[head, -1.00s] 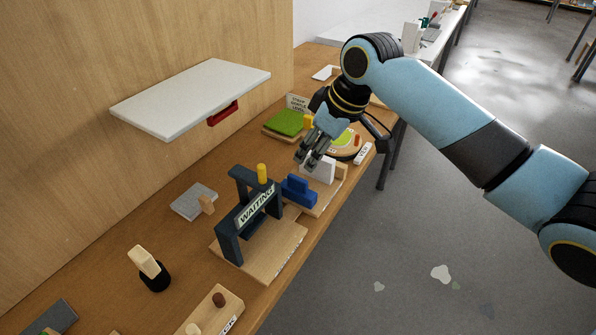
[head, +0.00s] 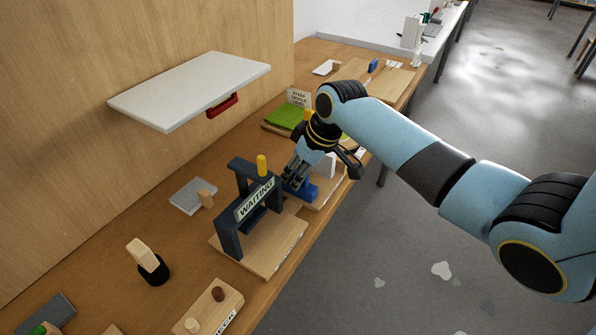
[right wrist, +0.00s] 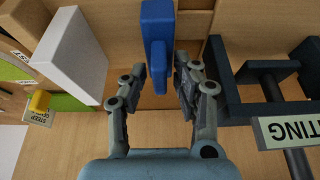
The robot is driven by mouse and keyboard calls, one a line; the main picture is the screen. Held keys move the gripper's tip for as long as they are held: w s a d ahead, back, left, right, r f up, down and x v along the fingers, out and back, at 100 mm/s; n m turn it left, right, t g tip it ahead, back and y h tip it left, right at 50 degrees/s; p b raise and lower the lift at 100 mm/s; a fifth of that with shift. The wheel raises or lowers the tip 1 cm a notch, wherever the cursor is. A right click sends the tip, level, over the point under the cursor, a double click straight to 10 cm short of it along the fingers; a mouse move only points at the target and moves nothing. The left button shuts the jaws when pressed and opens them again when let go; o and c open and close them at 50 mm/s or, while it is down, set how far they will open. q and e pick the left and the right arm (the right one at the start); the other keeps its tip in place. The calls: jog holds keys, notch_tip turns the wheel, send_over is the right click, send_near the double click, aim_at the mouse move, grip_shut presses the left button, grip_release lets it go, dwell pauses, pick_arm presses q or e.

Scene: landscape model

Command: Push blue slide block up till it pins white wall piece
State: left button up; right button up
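The blue slide block (head: 308,193) sits on a small wooden base at the table's front edge, partly hidden by my gripper in the head view. In the right wrist view the blue block (right wrist: 157,35) is at top centre. The white wall piece (head: 328,164) stands upright just beyond it; it is also left of the block in the right wrist view (right wrist: 70,55), with a gap between them. My right gripper (head: 289,182) is low at the block. Its fingers (right wrist: 160,82) are open, one on each side of the block's near end, seemingly without gripping it. My left gripper is not in view.
A dark blue frame with a WAITING sign (head: 255,198) stands close beside the gripper. A green block (head: 285,116) and a STEEP sign (head: 299,97) lie beyond. A white shelf (head: 190,88) juts from the wooden wall. Open floor lies right of the table.

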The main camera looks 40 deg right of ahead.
grip_shut()
jog(key=shift+w+d, duration=0.25)
jog(key=shift+d, duration=0.35)
jog(key=shift+w+d, duration=0.25)
jog(key=shift+d, duration=0.35)
jog(key=shift+w+d, duration=0.25)
jog(key=shift+d, duration=0.35)
jog(key=shift+o, duration=1.2)
grip_release()
